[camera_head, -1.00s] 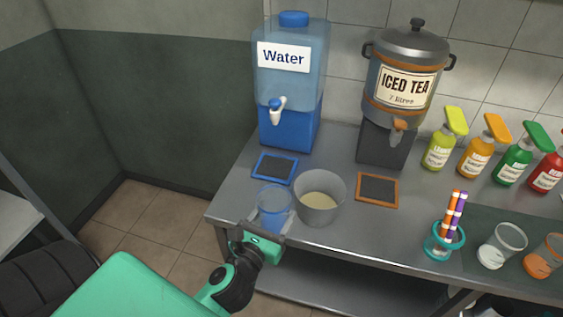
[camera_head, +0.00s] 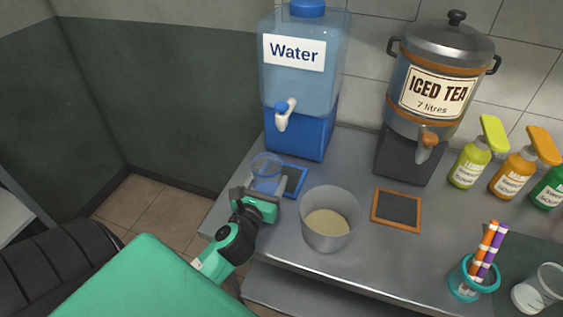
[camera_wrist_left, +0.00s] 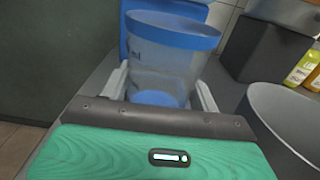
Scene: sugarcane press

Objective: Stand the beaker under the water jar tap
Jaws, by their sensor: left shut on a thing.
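My left gripper (camera_head: 257,192) is shut on the clear beaker with a blue rim (camera_head: 267,168). In the left wrist view the beaker (camera_wrist_left: 165,60) stands upright between the two fingers. The beaker is at the left edge of the blue-framed mat (camera_head: 296,183), in front of the water jar (camera_head: 304,80); whether it touches the mat I cannot tell. The jar's white tap with a blue knob (camera_head: 284,115) is above and a little to the right of the beaker. The right gripper is not in view.
A grey pot with pale contents (camera_head: 329,222) stands close to the right of my left gripper. The iced tea urn (camera_head: 437,95) stands behind an orange-framed mat (camera_head: 398,209). Pump bottles (camera_head: 470,165) and a teal cup of tubes (camera_head: 474,282) are further right.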

